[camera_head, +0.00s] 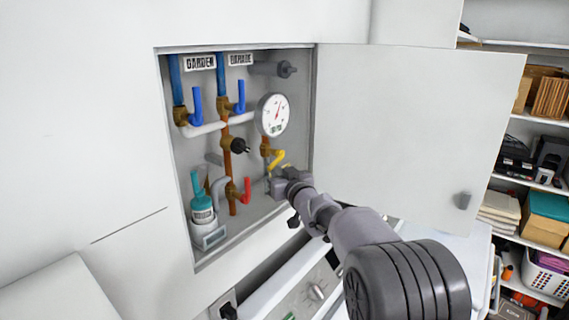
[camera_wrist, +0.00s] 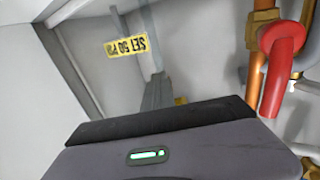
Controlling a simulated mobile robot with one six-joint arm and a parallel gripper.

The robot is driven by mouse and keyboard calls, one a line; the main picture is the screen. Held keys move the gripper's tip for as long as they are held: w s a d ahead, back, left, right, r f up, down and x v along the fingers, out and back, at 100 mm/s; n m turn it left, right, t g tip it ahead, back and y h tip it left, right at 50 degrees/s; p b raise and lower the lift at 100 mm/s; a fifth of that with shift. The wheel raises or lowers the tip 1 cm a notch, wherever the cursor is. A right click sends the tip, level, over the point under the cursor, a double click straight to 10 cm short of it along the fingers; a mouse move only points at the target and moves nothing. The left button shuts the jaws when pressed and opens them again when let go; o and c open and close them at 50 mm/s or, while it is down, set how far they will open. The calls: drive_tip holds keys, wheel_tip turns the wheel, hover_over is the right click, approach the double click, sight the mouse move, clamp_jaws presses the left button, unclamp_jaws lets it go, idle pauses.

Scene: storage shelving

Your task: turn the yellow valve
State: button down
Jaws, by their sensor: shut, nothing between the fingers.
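The yellow valve (camera_head: 278,157) is a small bent handle on a brass fitting below the round gauge, inside the open wall cabinet in the head view. My gripper (camera_head: 271,178) is shut and empty, just below the yellow handle. Whether it touches the handle cannot be told. In the wrist view my gripper's dark housing fills the lower part, and a small yellow patch (camera_wrist: 181,100) shows just above it. Most of the valve is hidden there.
A red valve handle (camera_head: 246,190) sits left of my gripper; it is large in the wrist view (camera_wrist: 284,62). Two blue handles (camera_head: 197,104) are higher up. The white gauge (camera_head: 273,114) hangs above. The cabinet door (camera_head: 420,130) stands open to the right. A yellow label (camera_wrist: 132,46) is upside down.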

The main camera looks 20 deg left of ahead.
drive_tip(key=shift+s+r, duration=0.2)
drive_tip(key=shift+s, duration=0.1)
drive_tip(key=shift+a, duration=0.1)
drive_tip(key=shift+s+a+r, duration=0.1)
drive_tip(key=shift+s+r, duration=0.3)
drive_tip(key=shift+r, duration=0.35)
